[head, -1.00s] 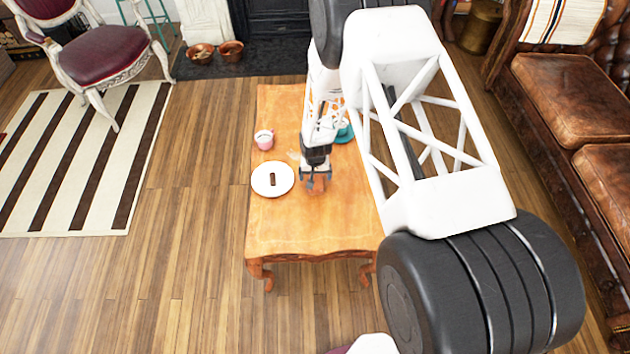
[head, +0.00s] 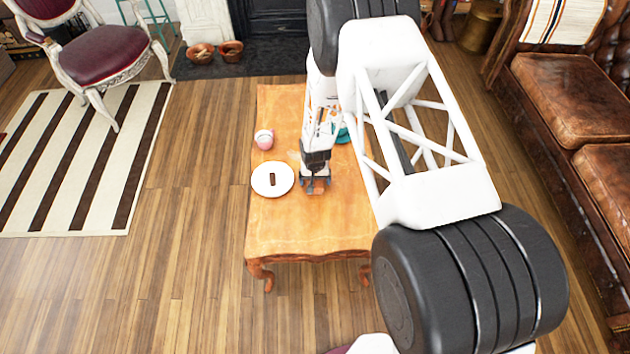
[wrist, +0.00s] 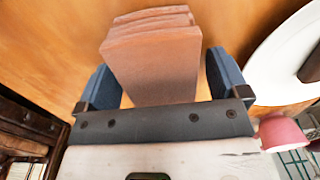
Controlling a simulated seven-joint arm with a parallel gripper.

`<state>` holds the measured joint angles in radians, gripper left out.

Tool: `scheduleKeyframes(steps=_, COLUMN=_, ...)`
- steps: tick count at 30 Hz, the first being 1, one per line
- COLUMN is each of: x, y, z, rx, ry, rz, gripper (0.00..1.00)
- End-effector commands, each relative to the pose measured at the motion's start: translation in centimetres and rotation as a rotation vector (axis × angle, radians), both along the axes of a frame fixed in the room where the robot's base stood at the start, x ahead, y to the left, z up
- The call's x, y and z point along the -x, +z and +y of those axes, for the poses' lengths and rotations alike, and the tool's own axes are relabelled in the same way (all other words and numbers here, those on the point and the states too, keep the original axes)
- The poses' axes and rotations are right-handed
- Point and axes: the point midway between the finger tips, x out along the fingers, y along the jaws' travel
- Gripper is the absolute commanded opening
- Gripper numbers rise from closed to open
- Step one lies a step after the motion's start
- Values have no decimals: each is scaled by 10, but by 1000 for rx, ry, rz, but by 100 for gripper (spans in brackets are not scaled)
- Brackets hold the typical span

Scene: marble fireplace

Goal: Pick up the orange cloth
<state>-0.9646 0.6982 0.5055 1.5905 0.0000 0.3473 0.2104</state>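The orange cloth (wrist: 155,65) is a folded, layered, dull orange-brown block in the wrist view. It lies between my two blue-grey fingers, and only a small patch of it (head: 317,187) shows under my gripper in the head view. My gripper (wrist: 163,82) is open around the cloth. The left finger is close beside the cloth, and a gap shows between the cloth and the right finger. In the head view my gripper (head: 314,187) points down at the wooden table (head: 290,228).
A white plate (head: 261,189) with a dark brown bar (head: 272,180) lies just left of my gripper. A pink cup (head: 264,139) stands behind the plate. A teal dish (head: 344,134) is partly hidden by my arm. The table's front part is clear.

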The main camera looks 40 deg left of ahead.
Motion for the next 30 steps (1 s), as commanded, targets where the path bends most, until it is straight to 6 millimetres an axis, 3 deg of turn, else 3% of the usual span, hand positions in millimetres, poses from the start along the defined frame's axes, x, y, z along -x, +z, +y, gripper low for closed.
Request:
scheduleKeyframes(steps=2, x=0, y=0, z=0, rx=0, ry=0, rz=0, gripper=80)
scheduleKeyframes(steps=9, x=0, y=0, z=0, rx=0, ry=0, rz=0, gripper=44)
scheduleKeyframes(steps=22, x=0, y=3, z=0, rx=0, ry=0, rz=0, gripper=42)
scheduleKeyframes(steps=30, x=-1, y=22, z=1, rx=-1, ry=0, rz=-1, gripper=42)
